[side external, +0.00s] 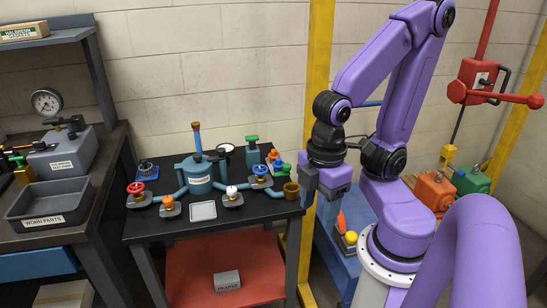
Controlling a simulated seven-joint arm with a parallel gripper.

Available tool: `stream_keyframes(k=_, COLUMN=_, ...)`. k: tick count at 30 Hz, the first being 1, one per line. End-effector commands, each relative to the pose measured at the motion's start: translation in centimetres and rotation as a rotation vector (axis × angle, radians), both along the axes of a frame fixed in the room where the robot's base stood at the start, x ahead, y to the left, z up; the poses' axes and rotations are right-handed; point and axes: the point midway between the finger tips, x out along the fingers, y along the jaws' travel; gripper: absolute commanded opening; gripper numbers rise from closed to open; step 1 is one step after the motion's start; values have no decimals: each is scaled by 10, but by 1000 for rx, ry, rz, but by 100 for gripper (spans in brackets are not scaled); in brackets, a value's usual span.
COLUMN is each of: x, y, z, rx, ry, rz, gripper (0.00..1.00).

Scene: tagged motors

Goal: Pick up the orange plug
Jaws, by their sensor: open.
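Several small orange things are in view, and I cannot tell for sure which is the orange plug. One is an orange-topped fitting (168,203) on the front left of the black table. Another is a small orange piece (273,156) among coloured parts at the table's right. A pointed orange piece (341,222) stands on the blue cart, beside a yellow ball (351,237). My gripper (322,208) points down beyond the table's right edge, above and left of the pointed orange piece. It is open, and nothing shows in it. Its fingertips are small and partly unclear.
The black table (258,211) holds a blue vessel (196,174) with pipes and several valves, a white plate (203,211) and a brass cup (291,190). A yellow post (318,60) stands behind my gripper. Orange (434,190) and green (472,180) motors sit at right.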

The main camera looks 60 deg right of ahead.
Motion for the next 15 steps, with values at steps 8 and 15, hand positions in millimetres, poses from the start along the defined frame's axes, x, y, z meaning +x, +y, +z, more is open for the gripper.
stream_keyframes(k=8, x=0, y=0, z=0, rx=0, ry=0, rz=0, gripper=68)
stream_keyframes(k=15, x=13, y=5, z=3, rx=-1, ry=1, rz=-61, gripper=68)
